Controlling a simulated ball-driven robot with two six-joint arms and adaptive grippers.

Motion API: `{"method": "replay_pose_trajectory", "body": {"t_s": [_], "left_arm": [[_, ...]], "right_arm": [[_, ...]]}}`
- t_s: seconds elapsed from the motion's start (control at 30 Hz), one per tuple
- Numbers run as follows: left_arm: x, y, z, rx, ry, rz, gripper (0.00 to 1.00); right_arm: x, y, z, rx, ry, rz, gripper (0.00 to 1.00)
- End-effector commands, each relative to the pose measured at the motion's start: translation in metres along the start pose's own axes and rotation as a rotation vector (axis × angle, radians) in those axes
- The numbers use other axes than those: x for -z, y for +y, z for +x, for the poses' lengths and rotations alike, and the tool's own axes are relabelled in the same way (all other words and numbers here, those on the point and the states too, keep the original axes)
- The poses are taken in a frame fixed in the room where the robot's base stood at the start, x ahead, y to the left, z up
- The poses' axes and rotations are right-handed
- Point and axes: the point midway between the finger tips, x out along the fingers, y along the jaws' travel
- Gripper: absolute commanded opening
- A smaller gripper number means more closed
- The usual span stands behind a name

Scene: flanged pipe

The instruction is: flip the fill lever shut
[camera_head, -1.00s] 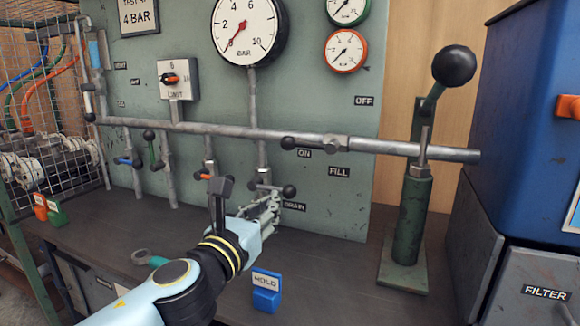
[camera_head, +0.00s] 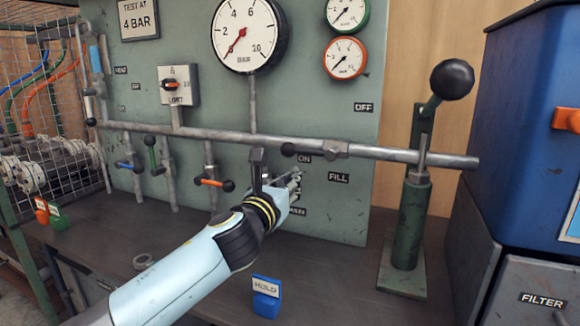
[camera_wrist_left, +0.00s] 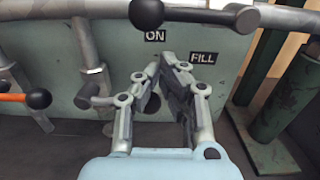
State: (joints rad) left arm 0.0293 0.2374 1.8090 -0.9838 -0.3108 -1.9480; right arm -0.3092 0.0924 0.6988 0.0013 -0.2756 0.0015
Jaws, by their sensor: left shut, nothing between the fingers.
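The fill lever (camera_head: 305,152) is a grey bar with a black ball knob. It lies along the horizontal pipe, beside the ON label and above left of the FILL label (camera_head: 339,178). Its knob (camera_wrist_left: 146,14) and bar show at the top of the left wrist view. My left gripper (camera_head: 297,180) is below the lever, in front of the panel, and apart from it. In the left wrist view its fingers (camera_wrist_left: 163,64) lean together, shut and empty, with their tips below the knob. A dark knob (camera_wrist_left: 152,103) shows behind the fingers. My right gripper is not in view.
The horizontal pipe (camera_head: 385,152) crosses the panel. An orange-handled valve (camera_head: 212,182) is left of my gripper. A green hand pump (camera_head: 410,220) with a black-knobbed lever stands at right. A blue HOLD block (camera_head: 266,297) is on the bench below my arm.

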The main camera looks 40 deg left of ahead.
Motion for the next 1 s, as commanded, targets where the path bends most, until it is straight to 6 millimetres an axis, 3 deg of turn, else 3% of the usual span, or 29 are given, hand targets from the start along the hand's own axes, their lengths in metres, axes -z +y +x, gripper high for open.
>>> {"method": "replay_pose_trajectory", "body": {"t_s": [0.03,0.17,0.83,1.0], "left_arm": [[-0.013,0.000,0.002,0.000,-0.005,-0.001,0.00],[-0.020,0.000,0.004,0.000,-0.003,-0.001,0.00],[-0.026,0.002,0.005,0.001,-0.001,0.040,0.00],[-0.027,0.002,0.005,0.003,-0.001,0.066,0.00]], "right_arm": [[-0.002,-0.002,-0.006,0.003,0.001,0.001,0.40],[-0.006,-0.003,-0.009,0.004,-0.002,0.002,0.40],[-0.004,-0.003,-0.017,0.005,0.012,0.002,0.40],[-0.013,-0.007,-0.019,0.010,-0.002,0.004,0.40]]}}
